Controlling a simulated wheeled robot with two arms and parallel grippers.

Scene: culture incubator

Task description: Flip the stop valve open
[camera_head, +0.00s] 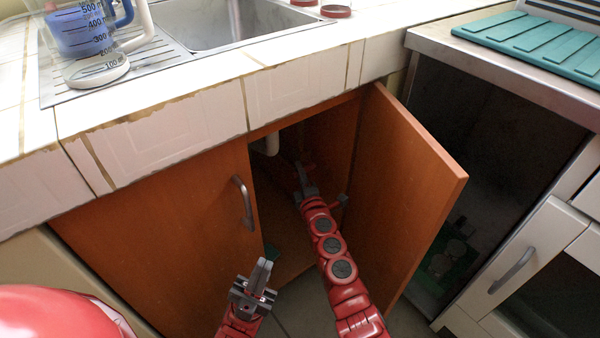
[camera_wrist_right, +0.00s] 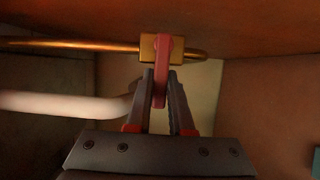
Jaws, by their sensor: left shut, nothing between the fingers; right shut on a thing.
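The stop valve shows in the right wrist view as a brass body (camera_wrist_right: 147,47) on a horizontal copper pipe (camera_wrist_right: 60,45). Its red lever (camera_wrist_right: 161,62) points down in that picture, across the line of the pipe. My right gripper (camera_wrist_right: 161,92) is shut on the lower part of the lever, its fingers on either side. In the head view my right gripper (camera_head: 302,172) reaches inside the open sink cabinet; the valve is too small and dark there to make out clearly. My left gripper (camera_head: 262,272) is shut and empty, in front of the cabinet.
The right cabinet door (camera_head: 410,175) stands open beside my right arm; the left door (camera_head: 170,240) is shut. A pale drain pipe (camera_head: 272,144) hangs inside; a pale pipe (camera_wrist_right: 60,105) also shows left of my fingers in the wrist view.

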